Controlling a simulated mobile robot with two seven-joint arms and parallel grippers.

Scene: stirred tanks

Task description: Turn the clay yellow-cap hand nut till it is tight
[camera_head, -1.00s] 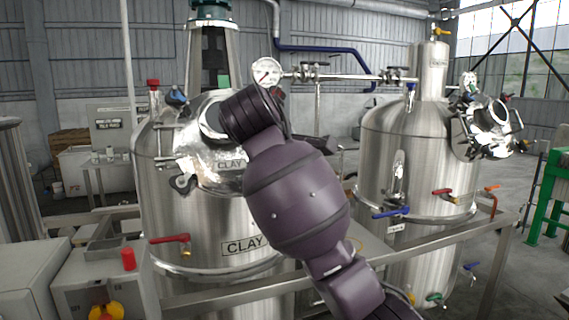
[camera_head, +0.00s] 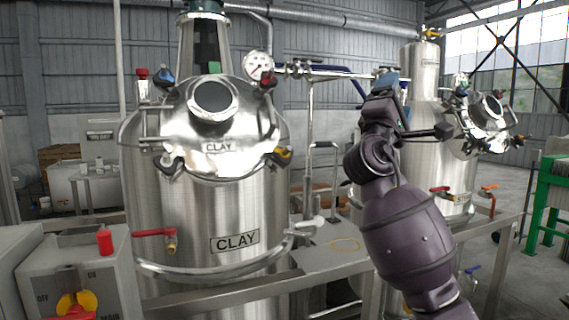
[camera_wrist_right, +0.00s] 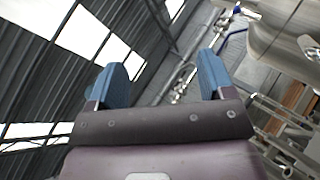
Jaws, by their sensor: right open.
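The clay tank (camera_head: 205,225), a steel vessel labelled CLAY, stands left of centre in the head view. Its domed lid (camera_head: 180,125) is closed and has hand nuts around its rim. The yellow-cap hand nut (camera_head: 283,153) sits at the lid's right front edge. I cannot tell how tight it is. My right gripper (camera_head: 374,84) is open and empty, raised to the right of the clay tank and apart from the nut. Its blue fingers spread wide in the right wrist view (camera_wrist_right: 160,82). My left gripper is out of view.
A red-cap nut (camera_head: 267,80) and a blue-cap nut (camera_head: 163,77) sit on the same lid. A pressure gauge (camera_head: 258,65) and pipe stand behind. A second tank (camera_head: 425,150) is at right. A metal rail (camera_head: 230,292) crosses in front; a control box (camera_head: 75,265) is at left.

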